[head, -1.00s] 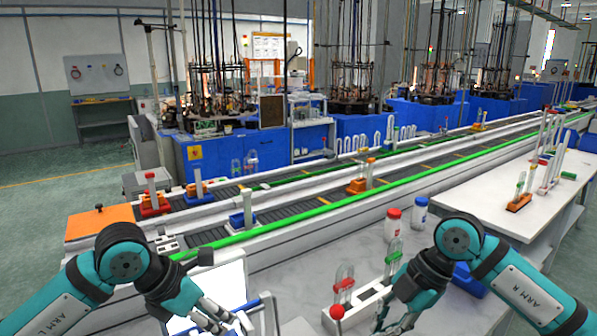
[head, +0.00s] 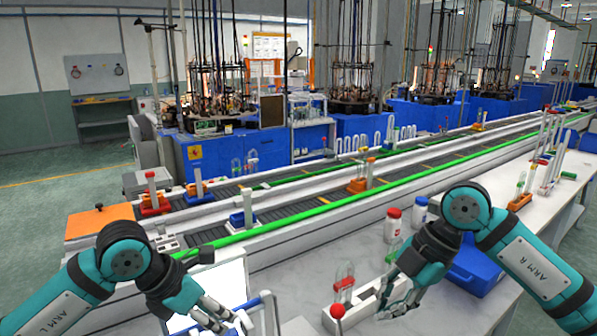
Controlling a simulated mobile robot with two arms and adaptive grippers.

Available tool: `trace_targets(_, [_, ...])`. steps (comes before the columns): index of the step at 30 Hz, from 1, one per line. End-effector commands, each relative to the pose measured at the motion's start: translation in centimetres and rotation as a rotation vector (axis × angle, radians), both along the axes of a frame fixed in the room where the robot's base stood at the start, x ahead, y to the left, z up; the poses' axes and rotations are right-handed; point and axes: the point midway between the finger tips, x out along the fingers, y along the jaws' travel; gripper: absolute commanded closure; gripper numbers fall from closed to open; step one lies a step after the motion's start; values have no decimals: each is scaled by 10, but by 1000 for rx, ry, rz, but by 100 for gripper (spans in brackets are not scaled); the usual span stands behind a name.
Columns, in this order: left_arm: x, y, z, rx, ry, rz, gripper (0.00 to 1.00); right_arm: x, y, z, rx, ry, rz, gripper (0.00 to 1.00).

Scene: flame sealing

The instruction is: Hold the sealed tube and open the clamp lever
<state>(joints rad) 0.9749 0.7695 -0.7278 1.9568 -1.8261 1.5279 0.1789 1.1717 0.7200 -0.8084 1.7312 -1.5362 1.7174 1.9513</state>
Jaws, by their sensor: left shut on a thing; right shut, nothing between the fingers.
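My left gripper (head: 228,318) is low at the bottom, beside the white panel and a blue frame. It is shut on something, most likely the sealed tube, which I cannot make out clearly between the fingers. A red ball knob on a thin stem (head: 337,312), likely the clamp lever, stands at the bottom centre. Its lower end is cut off by the picture edge. My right gripper (head: 385,303) is shut and empty, pointing down to the right of the red knob and over the white rack. The rest of the clamp is not in view.
A red-capped bottle (head: 392,228), a blue-capped bottle (head: 419,212) and a blue bin (head: 480,268) stand behind and to the right. A conveyor with a green edge (head: 330,211) runs behind the bench.

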Motion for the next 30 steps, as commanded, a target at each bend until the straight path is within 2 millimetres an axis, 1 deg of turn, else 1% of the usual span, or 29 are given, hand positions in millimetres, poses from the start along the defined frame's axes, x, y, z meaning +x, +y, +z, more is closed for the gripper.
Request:
trace_targets(5, [-4,-4,2,-1,-2,-2,100,0,0,-1,0,0,0,100])
trace_targets(30, [-58,-41,19,-2,-3,-4,100,0,0,3,0,0,0,100])
